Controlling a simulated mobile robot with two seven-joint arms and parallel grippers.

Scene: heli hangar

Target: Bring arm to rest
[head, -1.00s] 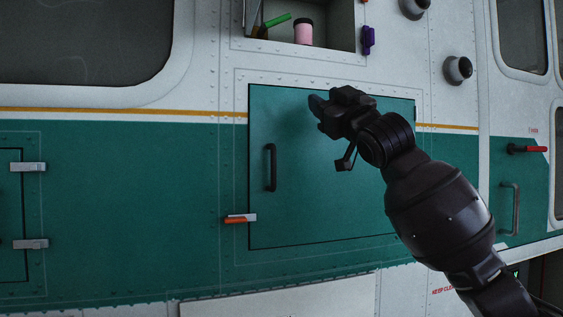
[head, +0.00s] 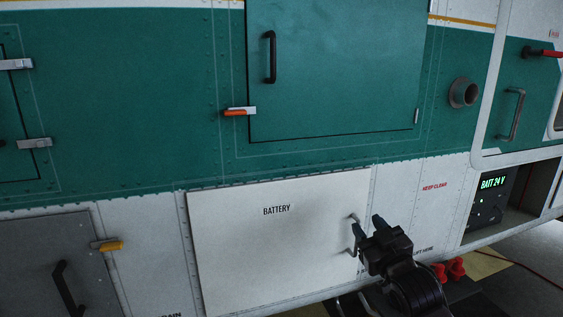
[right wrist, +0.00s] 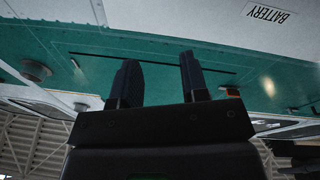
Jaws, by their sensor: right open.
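My right gripper (head: 367,226) is low in the head view, in front of the right edge of the white battery panel (head: 250,255). Its two dark fingers are apart and nothing shows between them. The fingers overlap a small metal handle on the panel in the picture; whether they touch it I cannot tell. In the right wrist view, the open fingers (right wrist: 158,82) point up toward the green and white helicopter side, with the BATTERY label (right wrist: 267,13) at the upper right. My left gripper is not in view.
A closed green door (head: 335,65) with a black handle and an orange-tipped latch (head: 238,111) is above. A grey hatch (head: 70,265) with a yellow latch is at lower left. An open bay at right holds a lit "BATT 24 V" unit (head: 488,200). Red objects (head: 449,270) lie below.

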